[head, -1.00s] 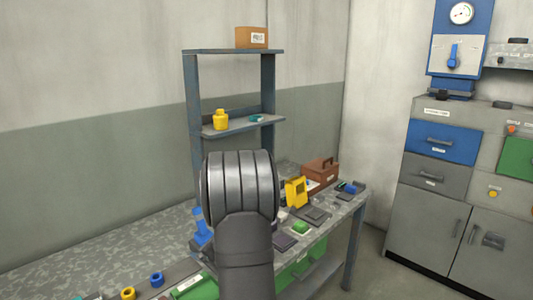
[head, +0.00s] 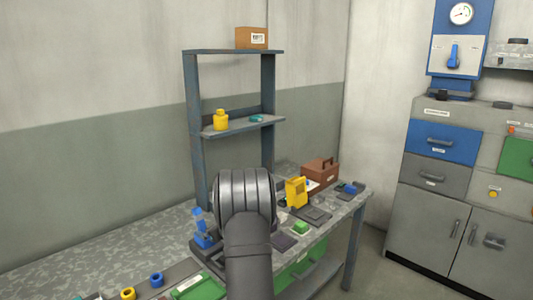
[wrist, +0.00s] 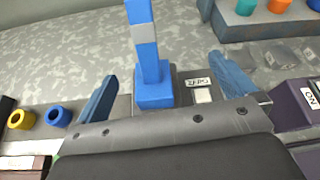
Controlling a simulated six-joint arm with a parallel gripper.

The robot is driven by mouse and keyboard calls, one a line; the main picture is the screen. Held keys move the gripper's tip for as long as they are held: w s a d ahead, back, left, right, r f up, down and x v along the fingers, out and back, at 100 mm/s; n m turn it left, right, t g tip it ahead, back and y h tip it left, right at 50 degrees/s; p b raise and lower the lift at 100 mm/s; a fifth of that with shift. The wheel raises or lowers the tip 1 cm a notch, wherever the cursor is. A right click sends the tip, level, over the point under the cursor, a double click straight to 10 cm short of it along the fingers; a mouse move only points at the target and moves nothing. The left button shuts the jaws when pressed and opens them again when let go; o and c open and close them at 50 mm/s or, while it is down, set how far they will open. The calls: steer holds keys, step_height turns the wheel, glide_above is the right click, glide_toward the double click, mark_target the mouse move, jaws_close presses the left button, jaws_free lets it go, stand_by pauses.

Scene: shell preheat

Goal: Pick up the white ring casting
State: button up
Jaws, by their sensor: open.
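I cannot make out a white ring casting in either view. In the wrist view, a yellow ring (wrist: 20,119) and a blue ring (wrist: 59,117) lie at the left. These two also show in the head view as a yellow ring (head: 128,294) and a blue ring (head: 157,280). My gripper (wrist: 165,68) is open, its blue fingers on either side of a blue upright post with a grey band (wrist: 147,45); I cannot tell how near it is. My own arm hides the gripper in the head view.
Teal (wrist: 245,7) and orange (wrist: 278,5) round pieces sit on a grey block at the wrist view's upper right. In the head view, a yellow device (head: 296,192) and a brown toolbox (head: 320,174) stand right of my arm. The bench's left part (head: 110,247) is clear.

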steer(key=c, duration=1.3)
